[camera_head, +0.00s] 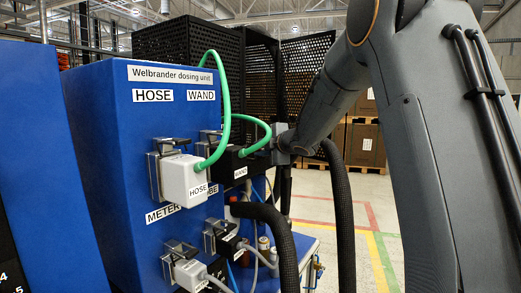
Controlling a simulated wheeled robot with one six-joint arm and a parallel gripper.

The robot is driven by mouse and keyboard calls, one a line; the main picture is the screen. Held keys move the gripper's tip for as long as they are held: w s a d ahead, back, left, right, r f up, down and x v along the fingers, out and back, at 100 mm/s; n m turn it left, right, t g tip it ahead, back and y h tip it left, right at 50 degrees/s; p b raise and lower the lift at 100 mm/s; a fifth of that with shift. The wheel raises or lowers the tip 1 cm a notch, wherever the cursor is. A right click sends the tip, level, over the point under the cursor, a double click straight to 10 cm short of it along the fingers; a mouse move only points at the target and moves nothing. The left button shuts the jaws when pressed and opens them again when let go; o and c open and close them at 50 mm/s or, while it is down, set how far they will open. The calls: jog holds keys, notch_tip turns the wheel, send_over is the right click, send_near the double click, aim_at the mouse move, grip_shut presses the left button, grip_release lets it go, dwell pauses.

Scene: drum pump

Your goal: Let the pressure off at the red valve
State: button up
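No red valve can be made out clearly. A small orange-red patch (235,199) shows behind the plugs, too small to identify. The blue dosing unit (110,150) stands at left. A white plug marked HOSE (183,180) and a black plug marked WAND (231,166) sit at its upper sockets, each with a green cable. My arm reaches in from the right. My gripper (282,146) is at its end, just right of the WAND plug. Its fingers are small and partly hidden, so I cannot tell whether they touch anything.
Thick black hoses (341,210) hang below my arm. A grey plug (190,274) and a black plug (222,243) sit lower on the unit. Small brass-coloured fittings (264,246) stand beside them. A black mesh guard (185,45) rises behind.

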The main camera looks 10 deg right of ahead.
grip_shut()
jog(key=b, duration=0.3)
jog(key=shift+f, duration=0.35)
jog(key=b, duration=0.3)
jog(key=shift+n+t, duration=0.4)
jog(key=shift+o, duration=1.9)
grip_release()
jog(key=shift+s, duration=0.1)
jog(key=shift+f, duration=0.15)
jog(key=shift+r+p, duration=0.2)
jog(key=shift+p, duration=0.85)
